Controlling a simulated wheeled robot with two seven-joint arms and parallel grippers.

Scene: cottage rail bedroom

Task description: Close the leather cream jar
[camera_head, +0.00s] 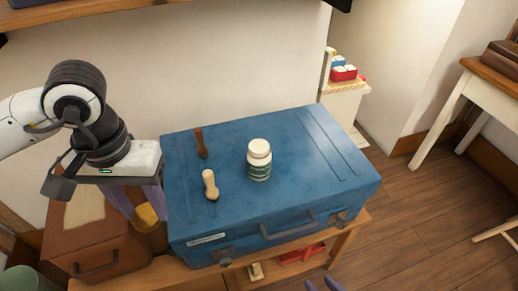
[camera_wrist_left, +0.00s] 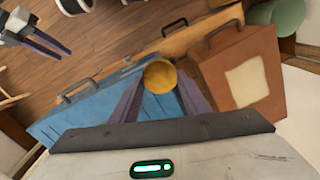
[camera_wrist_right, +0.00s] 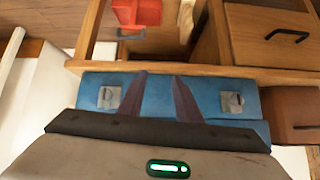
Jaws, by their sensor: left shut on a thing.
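The leather cream jar (camera_head: 259,168) stands upright on the blue suitcase (camera_head: 300,150); it has a cream-coloured top and a dark green label. My left gripper (camera_head: 143,212) is left of the suitcase, shut on a round golden lid (camera_head: 147,218). The lid also shows between the fingers in the left wrist view (camera_wrist_left: 160,77). The lid is apart from the jar. My right gripper (camera_wrist_right: 158,82) is open and empty in the right wrist view; its fingertips show at the bottom edge of the head view (camera_head: 322,285), in front of the bench.
A dark brown-handled tool (camera_head: 201,143) and a pale wooden tool (camera_head: 210,184) lie on the suitcase left of the jar. A brown case (camera_head: 90,240) stands at the left. The suitcase's right side is clear. A red item (camera_head: 302,254) sits under the wooden bench.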

